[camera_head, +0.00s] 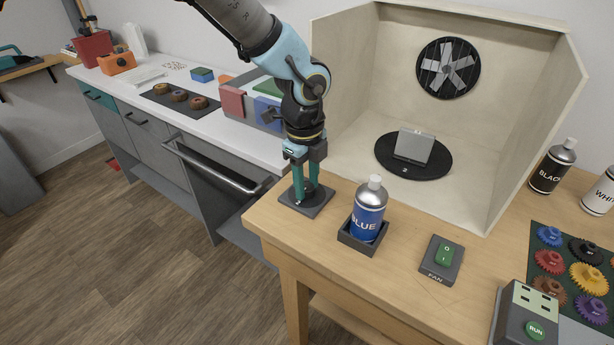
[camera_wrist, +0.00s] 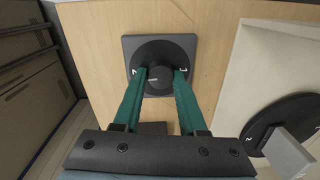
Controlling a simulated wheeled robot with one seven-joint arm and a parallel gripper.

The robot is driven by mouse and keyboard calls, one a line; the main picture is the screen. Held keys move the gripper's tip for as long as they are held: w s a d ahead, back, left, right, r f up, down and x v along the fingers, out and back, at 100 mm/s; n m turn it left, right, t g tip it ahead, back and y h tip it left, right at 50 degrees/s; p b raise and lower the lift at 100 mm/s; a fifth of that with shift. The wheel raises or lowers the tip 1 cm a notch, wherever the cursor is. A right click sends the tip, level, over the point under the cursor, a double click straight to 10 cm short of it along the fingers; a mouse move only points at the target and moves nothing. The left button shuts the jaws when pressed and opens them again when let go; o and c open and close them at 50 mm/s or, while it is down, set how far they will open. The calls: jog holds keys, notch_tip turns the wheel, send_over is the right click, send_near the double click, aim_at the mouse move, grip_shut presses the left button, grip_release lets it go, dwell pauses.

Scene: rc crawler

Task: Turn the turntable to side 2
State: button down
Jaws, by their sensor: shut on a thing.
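The black round turntable (camera_head: 435,166) lies on the floor of the open booth, with a grey box-like part (camera_head: 413,146) standing on it. A "2" is marked on its front edge; part of the turntable shows in the wrist view (camera_wrist: 275,115). A dark control plate (camera_head: 323,203) with a round black knob (camera_wrist: 160,73) sits at the table's near left corner. In the wrist view, numbers show left and right of the knob, with a "1" at the right. My gripper (camera_wrist: 160,80) points down with its green fingers shut on the knob, one on each side.
A blue spray can (camera_head: 368,212) stands in a dark holder (camera_head: 363,238) just right of my gripper. A fan switch (camera_head: 441,260) lies further right. The booth wall (camera_head: 525,120) rises behind; gears and a RUN box (camera_head: 527,315) occupy the right.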

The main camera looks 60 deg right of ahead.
jog(key=shift+m, duration=0.6)
jog(key=shift+c, duration=2.3)
grip_release()
jog(key=shift+r, duration=0.1)
notch_tip(320, 180, up, 11)
jog(key=b, duration=0.1)
jog(key=shift+a+b, duration=0.25)
jog(key=shift+b, duration=0.1)
jog(key=shift+w+f, duration=0.1)
jog(key=shift+f, duration=0.1)
